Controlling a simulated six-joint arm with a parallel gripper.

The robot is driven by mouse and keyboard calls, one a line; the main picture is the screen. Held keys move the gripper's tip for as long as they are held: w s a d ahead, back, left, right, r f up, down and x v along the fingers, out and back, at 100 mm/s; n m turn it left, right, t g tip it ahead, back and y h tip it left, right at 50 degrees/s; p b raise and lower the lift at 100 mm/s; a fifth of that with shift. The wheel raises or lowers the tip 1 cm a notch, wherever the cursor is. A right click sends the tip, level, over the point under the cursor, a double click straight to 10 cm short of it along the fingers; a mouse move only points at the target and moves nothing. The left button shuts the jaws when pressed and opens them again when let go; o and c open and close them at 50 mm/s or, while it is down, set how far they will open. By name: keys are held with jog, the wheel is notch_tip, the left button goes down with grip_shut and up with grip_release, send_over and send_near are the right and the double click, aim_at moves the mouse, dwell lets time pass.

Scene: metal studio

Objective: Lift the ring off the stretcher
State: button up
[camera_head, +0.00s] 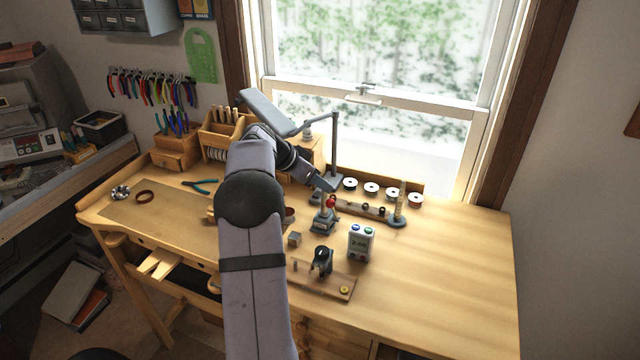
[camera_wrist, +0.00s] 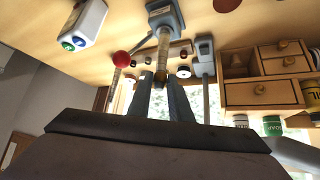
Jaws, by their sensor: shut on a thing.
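The ring stretcher (camera_head: 325,228) is a small grey bench tool with a red ball knob (camera_head: 331,202), standing near the middle of the bench. In the wrist view its grey base (camera_wrist: 165,15) is at the top, with a tan upright shaft below it and the red knob (camera_wrist: 121,59) to the left. My gripper (camera_head: 324,184) is at the top of the stretcher. Its two fingers (camera_wrist: 160,76) are shut close around the shaft's end, on the ring. The ring is small and mostly hidden between the fingers; I cannot tell whether it still touches the shaft.
A grey lamp post (camera_head: 334,150) stands just behind my gripper. A white timer (camera_head: 361,242), a black-topped stand (camera_head: 322,260) and a small metal block (camera_head: 295,239) are in front. Several spools (camera_head: 371,189) line the back. The bench's right side is clear.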

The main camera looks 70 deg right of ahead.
jog(key=shift+r, duration=0.15)
jog(key=shift+r+p, duration=0.55)
jog(key=shift+r, duration=0.45)
jog(key=shift+r, duration=0.1)
jog(key=shift+r+p, duration=0.6)
jog(key=shift+r, duration=0.4)
